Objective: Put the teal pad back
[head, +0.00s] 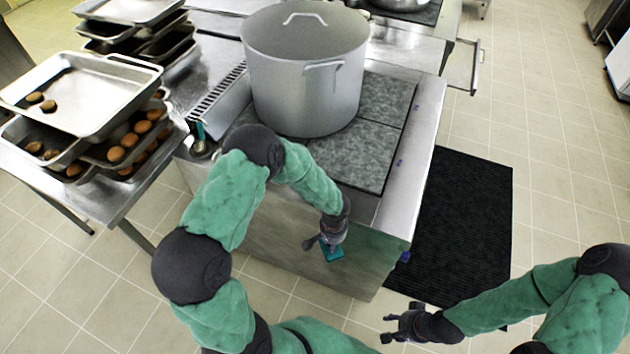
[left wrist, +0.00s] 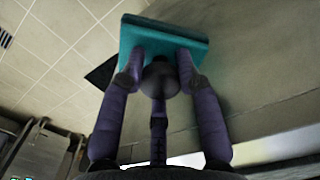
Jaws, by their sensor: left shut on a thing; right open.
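The teal pad (left wrist: 150,38) is between the fingers of my left gripper (left wrist: 160,75) in the left wrist view. In the head view a small part of the pad (head: 333,254) shows below my left gripper (head: 327,243), in front of the stove block's front face. The left gripper is shut on the pad. My right gripper (head: 392,327) is open and empty at the lower right, above the tiled floor. A teal-handled item (head: 201,135) stands at the left of the stove, partly hidden by my arm; I cannot tell what it is.
A large lidded stockpot (head: 305,85) stands on the stove top (head: 365,155). Trays (head: 85,95), some with brown rolls, are stacked on a steel table at the left. A black mat (head: 463,230) lies on the floor right of the stove.

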